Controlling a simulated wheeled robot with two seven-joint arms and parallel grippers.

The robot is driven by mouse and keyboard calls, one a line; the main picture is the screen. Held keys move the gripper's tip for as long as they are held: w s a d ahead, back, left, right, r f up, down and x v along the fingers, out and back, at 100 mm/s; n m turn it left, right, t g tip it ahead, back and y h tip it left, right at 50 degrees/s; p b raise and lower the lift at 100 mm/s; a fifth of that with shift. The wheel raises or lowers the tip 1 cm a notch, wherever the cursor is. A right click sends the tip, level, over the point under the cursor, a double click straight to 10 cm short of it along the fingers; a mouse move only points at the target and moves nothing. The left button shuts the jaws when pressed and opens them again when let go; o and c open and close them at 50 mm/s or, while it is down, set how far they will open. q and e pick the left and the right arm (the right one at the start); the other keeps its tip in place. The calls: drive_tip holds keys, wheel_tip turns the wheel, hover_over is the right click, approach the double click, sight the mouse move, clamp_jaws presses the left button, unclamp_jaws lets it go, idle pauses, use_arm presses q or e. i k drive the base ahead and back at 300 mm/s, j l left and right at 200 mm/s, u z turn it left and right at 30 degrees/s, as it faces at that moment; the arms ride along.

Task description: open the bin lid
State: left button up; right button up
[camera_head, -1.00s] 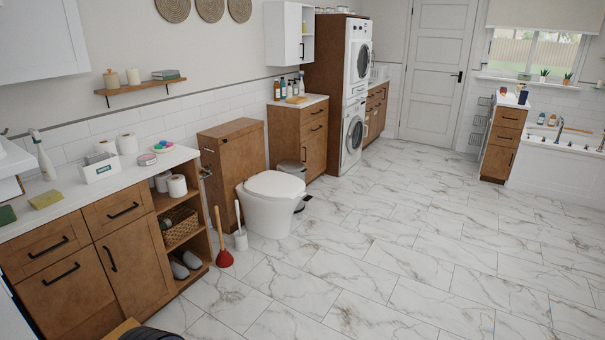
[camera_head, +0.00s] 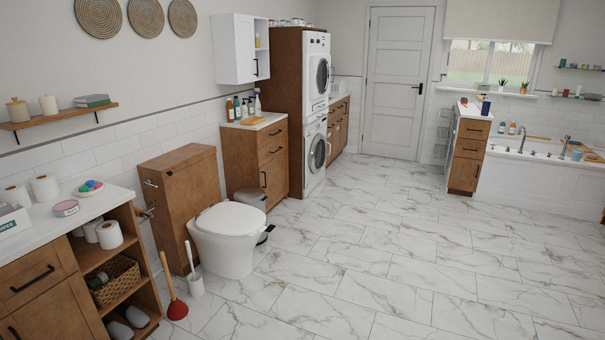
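A small pedal bin with a grey lid (camera_head: 251,194) stands on the floor between the toilet and the wooden cabinet. Its lid looks shut. Its lower body is mostly hidden behind the toilet, and a dark pedal (camera_head: 268,229) shows at the toilet's right side. Neither of my grippers is in the picture.
The white toilet (camera_head: 231,234) stands in front of the bin. A red plunger (camera_head: 177,309) and a toilet brush (camera_head: 195,284) stand left of it. A wooden cabinet (camera_head: 272,160) is behind the bin. The marble floor (camera_head: 400,260) to the right is clear.

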sight(247, 195)
drive_tip(key=i+j+u, duration=0.1)
drive_tip(key=i, duration=0.6)
drive_tip(key=i+u, duration=0.1)
drive_tip(key=i, duration=0.6)
drive_tip(key=i+u, duration=0.1)
drive_tip(key=i, duration=0.65)
drive_tip(key=i+u, duration=0.1)
drive_tip(key=i, duration=0.6)
drive_tip(key=i+l+u, duration=0.1)
drive_tip(key=i, duration=0.6)
drive_tip(key=i+l+u, duration=0.1)
drive_tip(key=i+l, duration=0.15)
drive_tip(key=i, duration=0.45)
drive_tip(key=i+l+u, duration=0.15)
drive_tip(key=i+u, duration=0.2)
drive_tip(key=i+l+u, duration=0.3)
drive_tip(key=i+j, duration=0.05)
drive_tip(key=i, duration=0.05)
